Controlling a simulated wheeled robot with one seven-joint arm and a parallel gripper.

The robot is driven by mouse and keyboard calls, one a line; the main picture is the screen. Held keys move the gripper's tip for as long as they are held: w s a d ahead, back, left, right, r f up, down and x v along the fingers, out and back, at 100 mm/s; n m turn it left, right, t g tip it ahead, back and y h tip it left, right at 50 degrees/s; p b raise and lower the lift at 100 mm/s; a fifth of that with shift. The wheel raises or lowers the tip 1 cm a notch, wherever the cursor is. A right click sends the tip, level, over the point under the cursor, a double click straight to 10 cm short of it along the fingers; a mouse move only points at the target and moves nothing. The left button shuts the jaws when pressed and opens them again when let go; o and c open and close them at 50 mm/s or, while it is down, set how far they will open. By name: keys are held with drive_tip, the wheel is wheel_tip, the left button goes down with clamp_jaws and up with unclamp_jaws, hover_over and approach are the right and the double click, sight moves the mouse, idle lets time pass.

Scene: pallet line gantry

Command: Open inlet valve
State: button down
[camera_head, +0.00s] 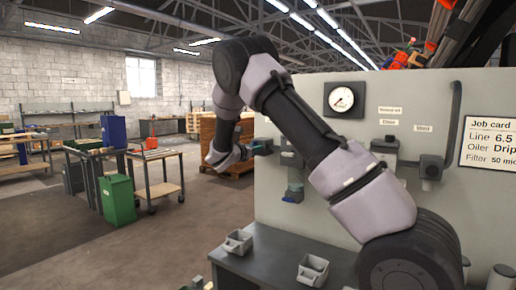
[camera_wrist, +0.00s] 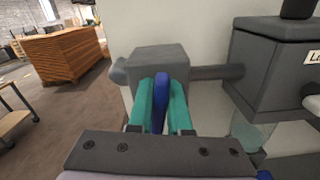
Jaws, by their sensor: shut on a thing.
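The inlet valve shows in the wrist view as a grey block (camera_wrist: 155,60) on a pipe, with a blue lever (camera_wrist: 160,91) standing out toward the camera. The two teal fingers of my gripper (camera_wrist: 162,100) lie on either side of the lever and are shut on it. In the head view my gripper (camera_head: 263,146) is at the left edge of the pale panel (camera_head: 300,225), small and partly covered by my arm. The lever cannot be made out there, and its turn angle is unclear.
The panel carries a pressure gauge (camera_head: 342,99), small labels and a job card (camera_head: 489,144). Two grey bins (camera_head: 313,270) (camera_head: 238,242) sit on the bench below. A grey unit (camera_wrist: 275,65) is right of the valve. Open floor and a pallet stack (camera_wrist: 62,60) lie left.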

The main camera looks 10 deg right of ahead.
drive_tip(key=shift+s+d+f+m, duration=0.1)
drive_tip(key=shift+m, duration=2.55)
drive_tip(key=shift+s+d+f+m, duration=0.1)
drive_tip(key=shift+f+m, duration=0.05)
drive_tip(key=shift+m, duration=2.45)
drive_tip(key=shift+f+m, duration=0.1)
drive_tip(key=shift+m, duration=2.55)
drive_tip(key=c, duration=0.9)
unclamp_jaws()
drive_tip(key=shift+o, duration=0.2)
drive_tip(key=v, duration=1.1)
